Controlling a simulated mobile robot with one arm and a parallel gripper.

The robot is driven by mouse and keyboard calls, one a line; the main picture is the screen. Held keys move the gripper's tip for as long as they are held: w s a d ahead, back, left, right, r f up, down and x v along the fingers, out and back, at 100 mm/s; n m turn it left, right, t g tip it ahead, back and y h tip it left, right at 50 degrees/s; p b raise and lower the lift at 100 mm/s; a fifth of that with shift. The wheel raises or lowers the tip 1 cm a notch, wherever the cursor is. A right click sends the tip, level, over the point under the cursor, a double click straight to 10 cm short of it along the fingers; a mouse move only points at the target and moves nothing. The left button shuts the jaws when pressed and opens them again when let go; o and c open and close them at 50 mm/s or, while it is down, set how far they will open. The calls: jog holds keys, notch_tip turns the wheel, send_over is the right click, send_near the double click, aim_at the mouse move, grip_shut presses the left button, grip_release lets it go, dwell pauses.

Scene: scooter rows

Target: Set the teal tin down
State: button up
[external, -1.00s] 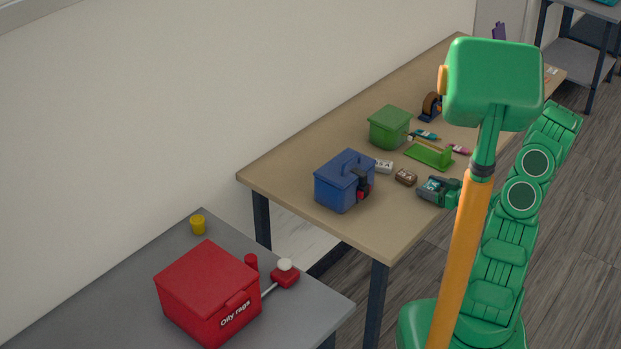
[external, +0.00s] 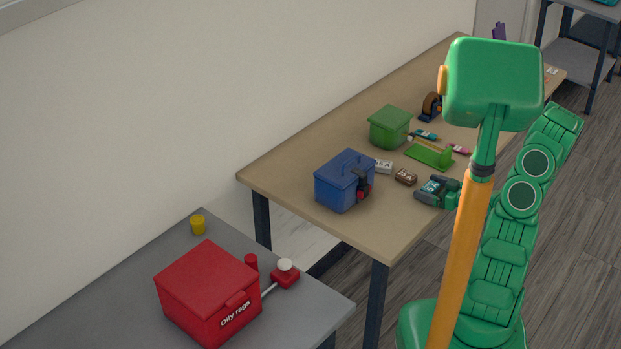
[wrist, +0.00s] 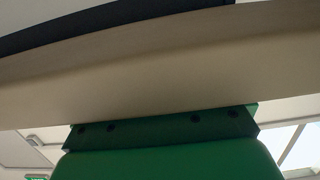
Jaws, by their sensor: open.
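The teal tin (external: 431,187) is a small block with a pale marking on top. In the external view it is at the right front part of the wooden table, at table level. My gripper (external: 430,190) is low over the table with its dark fingers open, one on either side of the tin. I cannot tell whether a finger still touches it. The wrist view shows the green gripper body (wrist: 165,160) and a broad beige surface, with no tin to be made out.
A brown tin (external: 405,177) and a white tin (external: 383,166) lie just left of my gripper. A green tray (external: 430,157), a blue toolbox (external: 338,185) and a green box (external: 389,128) stand nearby. The table's front right corner (external: 385,240) is bare.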

aim_at(433, 189)
jog(key=shift+v, duration=3.7)
jog(key=shift+s+d, duration=0.1)
jog(key=shift+s, duration=0.1)
jog(key=c, duration=0.4)
